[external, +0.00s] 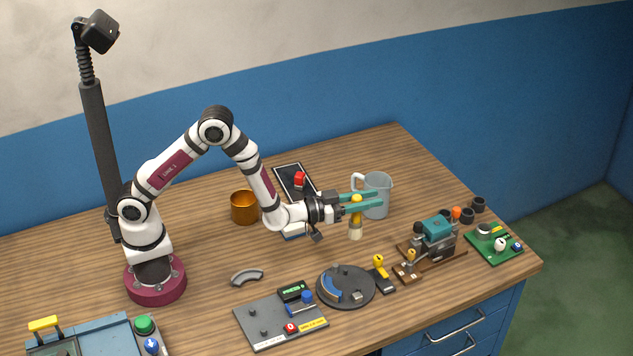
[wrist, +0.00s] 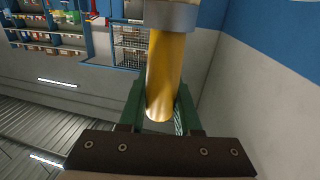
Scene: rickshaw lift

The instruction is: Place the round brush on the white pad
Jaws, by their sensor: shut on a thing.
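My gripper (external: 361,203) has green fingers shut on the yellow handle of the round brush (external: 356,230). In the wrist view the yellow handle (wrist: 166,75) sits between the green fingers, with a metal collar at the top edge. A flat white piece with a blue edge (external: 293,235) lies under my wrist, left of the brush and mostly hidden. It may be the white pad; I cannot tell for sure.
A dark tablet (external: 293,180) and an amber cup (external: 244,207) lie left. A round dark turntable (external: 346,288), a grey panel (external: 265,327) and a teal-topped machine (external: 437,229) stand in front and right.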

